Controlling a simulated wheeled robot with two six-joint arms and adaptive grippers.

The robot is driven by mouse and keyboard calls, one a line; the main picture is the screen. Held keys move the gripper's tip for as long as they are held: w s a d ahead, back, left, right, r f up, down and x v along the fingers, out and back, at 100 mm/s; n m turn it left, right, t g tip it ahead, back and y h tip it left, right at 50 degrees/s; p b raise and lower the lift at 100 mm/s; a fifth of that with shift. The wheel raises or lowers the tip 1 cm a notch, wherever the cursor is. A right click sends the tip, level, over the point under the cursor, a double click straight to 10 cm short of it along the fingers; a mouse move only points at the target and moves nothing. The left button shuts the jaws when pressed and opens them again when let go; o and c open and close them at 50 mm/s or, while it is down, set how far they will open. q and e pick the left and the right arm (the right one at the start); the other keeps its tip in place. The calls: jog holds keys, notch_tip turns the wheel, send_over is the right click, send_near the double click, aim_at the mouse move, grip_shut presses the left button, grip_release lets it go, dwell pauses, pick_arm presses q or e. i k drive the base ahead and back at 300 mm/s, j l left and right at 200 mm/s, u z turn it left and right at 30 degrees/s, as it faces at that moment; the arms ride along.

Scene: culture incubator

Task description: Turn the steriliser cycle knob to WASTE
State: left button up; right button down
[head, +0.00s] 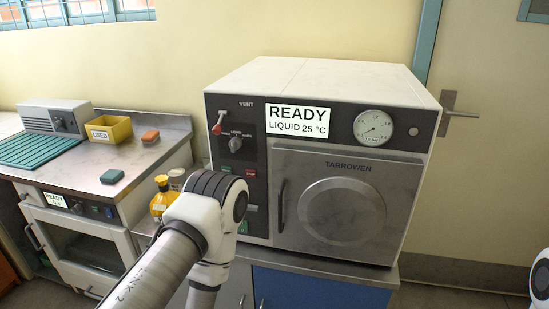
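The steriliser (318,150) is a white and dark grey cabinet standing on a counter, with its metal door shut. Its cycle knob (236,144) is a small grey dial on the left of the front panel. A LIQUID label sits above it, with smaller labels at either side that are hard to read. The knob seems to point up, towards LIQUID. The display (298,120) reads READY, LIQUID, 25 °C. My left arm reaches up below the knob, apart from it, but its gripper is out of view. Only a bit of my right arm shows at the right edge.
A red-handled VENT lever (217,124) is close to the knob's upper left. A pressure gauge (373,127) is at the right. Amber bottles (162,197) stand left of the steriliser, partly behind my arm. A yellow USED bin (108,129) is on the left worktop.

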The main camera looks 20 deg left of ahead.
aim_at(236, 143)
jog(key=u, duration=0.9)
